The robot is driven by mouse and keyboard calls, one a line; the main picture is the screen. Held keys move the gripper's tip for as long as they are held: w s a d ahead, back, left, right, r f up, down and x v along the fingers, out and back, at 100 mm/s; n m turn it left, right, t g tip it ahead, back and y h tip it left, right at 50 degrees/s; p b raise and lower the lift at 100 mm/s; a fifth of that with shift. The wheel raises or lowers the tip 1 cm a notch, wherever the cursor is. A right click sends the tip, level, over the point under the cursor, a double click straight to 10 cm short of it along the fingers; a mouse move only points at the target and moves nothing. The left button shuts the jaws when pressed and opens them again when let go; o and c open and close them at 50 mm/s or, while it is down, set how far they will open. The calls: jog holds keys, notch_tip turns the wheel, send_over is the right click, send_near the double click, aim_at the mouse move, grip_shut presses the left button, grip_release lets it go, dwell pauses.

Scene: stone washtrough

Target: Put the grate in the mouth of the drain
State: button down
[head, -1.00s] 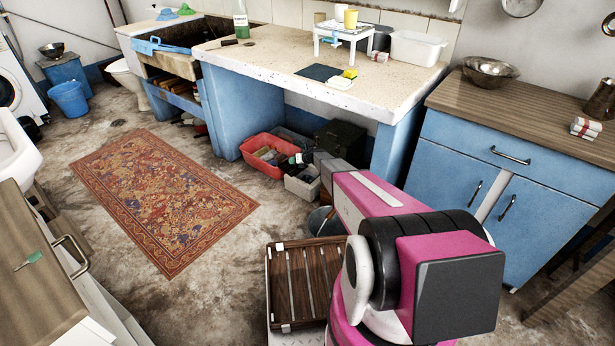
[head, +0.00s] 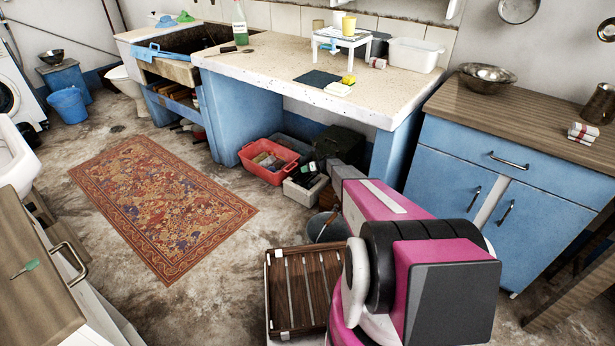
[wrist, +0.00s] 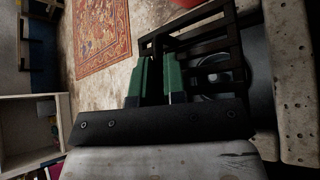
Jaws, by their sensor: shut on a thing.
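My gripper (wrist: 158,80) shows in the wrist view with two green fingers, shut on the grate (wrist: 232,44), a dark frame with parallel bars. The grate extends past the fingertips and to their right.
A patterned rug (head: 160,205) lies on the floor left of my arm. A red basin (head: 268,162) and a dark bucket (head: 326,228) stand by the worktop (head: 300,65). A slatted wooden tray (head: 268,300) is close in front. Bare floor surrounds the rug.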

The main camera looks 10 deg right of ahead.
aim_at(308, 174)
jog(key=shift+w+d+f, duration=0.45)
jog(key=shift+d+f, duration=0.05)
jog(key=shift+d, duration=0.2)
jog(key=shift+f, duration=1.95)
jog(key=shift+f, duration=0.15)
jog(key=c, duration=1.2)
grip_release()
